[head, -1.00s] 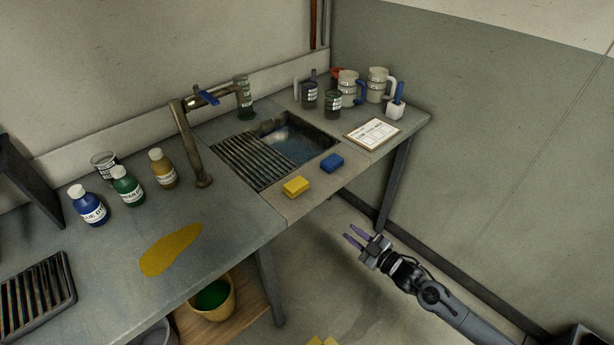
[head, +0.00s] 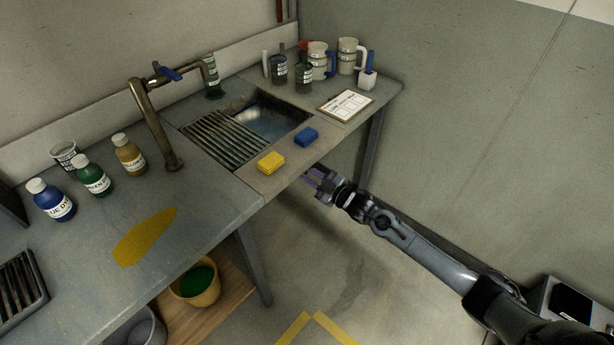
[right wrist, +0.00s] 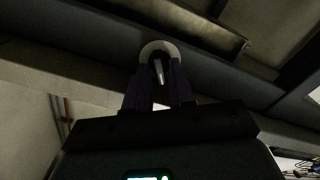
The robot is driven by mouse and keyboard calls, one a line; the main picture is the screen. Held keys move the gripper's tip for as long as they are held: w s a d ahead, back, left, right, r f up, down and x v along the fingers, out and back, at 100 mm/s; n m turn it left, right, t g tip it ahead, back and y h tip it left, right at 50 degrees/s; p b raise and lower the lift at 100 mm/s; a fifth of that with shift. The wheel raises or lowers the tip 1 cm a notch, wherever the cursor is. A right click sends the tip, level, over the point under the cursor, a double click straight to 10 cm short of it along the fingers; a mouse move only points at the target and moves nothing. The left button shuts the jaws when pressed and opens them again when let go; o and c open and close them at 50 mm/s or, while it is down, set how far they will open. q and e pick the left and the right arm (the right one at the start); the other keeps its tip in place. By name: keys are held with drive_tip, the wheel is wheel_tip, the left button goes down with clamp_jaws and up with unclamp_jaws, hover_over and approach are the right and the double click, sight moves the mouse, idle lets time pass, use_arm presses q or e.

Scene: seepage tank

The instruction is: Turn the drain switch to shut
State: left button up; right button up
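The drain switch (right wrist: 160,71) shows in the right wrist view as a small grey lever on a round pale plate (right wrist: 148,49), on a dark beam under the bench. In the head view the switch is hidden. My right gripper (head: 311,179) is at the front edge of the bench, below the sponges. In the right wrist view its two dark purple fingers (right wrist: 160,82) stand apart with the lever showing between their tips. I cannot tell whether they touch it. The left gripper is not in view.
The sink (head: 270,118) with a slatted grate (head: 222,141) is set in the bench (head: 215,190). A yellow sponge (head: 271,162) and a blue sponge (head: 306,136) lie near its front edge. Dye bottles stand at the left. The floor (head: 330,250) before the bench is mostly clear.

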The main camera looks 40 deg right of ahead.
drive_tip(key=shift+w+a, duration=0.15)
drive_tip(key=shift+w, duration=0.65)
clamp_jaws()
drive_tip(key=shift+r, duration=0.1)
drive_tip(key=shift+n, duration=0.5)
drive_tip(key=shift+n+p, duration=0.4)
drive_tip(key=shift+n, duration=0.5)
